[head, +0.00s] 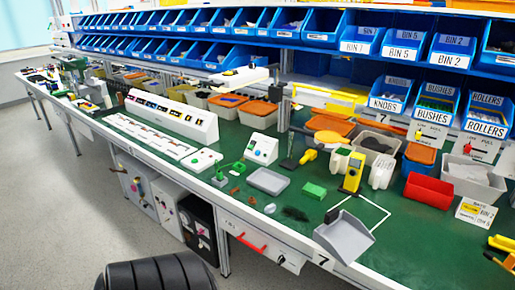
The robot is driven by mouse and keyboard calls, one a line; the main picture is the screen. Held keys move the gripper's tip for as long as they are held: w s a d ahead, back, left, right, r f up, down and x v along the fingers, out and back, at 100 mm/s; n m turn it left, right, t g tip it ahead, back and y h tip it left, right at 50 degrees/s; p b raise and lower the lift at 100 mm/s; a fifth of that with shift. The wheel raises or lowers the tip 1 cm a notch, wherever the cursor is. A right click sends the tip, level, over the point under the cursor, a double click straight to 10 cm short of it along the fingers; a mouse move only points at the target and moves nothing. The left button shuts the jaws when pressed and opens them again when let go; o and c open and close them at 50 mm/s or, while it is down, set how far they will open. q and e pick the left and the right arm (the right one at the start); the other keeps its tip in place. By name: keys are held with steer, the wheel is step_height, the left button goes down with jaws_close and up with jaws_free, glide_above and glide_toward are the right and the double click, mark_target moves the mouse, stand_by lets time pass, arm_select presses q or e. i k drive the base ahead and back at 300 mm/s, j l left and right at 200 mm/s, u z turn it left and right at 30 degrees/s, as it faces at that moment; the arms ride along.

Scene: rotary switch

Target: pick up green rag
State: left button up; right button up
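A small bright green item (315,191) lies on the dark green bench top, right of a grey shallow tray and left of a yellow upright device. It looks like a folded rag; its texture is too small to make out. Nothing is seen touching it, and its top is uncovered. Neither of my grippers is in view.
A grey tray (268,181), a black bristly patch (295,214), a yellow device (352,174) and a grey scoop (345,237) surround the green item. A red bin (427,191) stands to the right. Blue labelled bins (389,95) line the back. Floor is open at left.

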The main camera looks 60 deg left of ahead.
mark_target(314, 192)
steer(key=i+u, duration=0.15)
steer(key=u, duration=0.3)
steer(key=i+u, duration=0.1)
steer(key=u, duration=0.35)
steer(key=i+l+u, duration=0.1)
steer(key=u, duration=0.4)
steer(key=i+l+u, duration=0.15)
steer(key=u, duration=0.3)
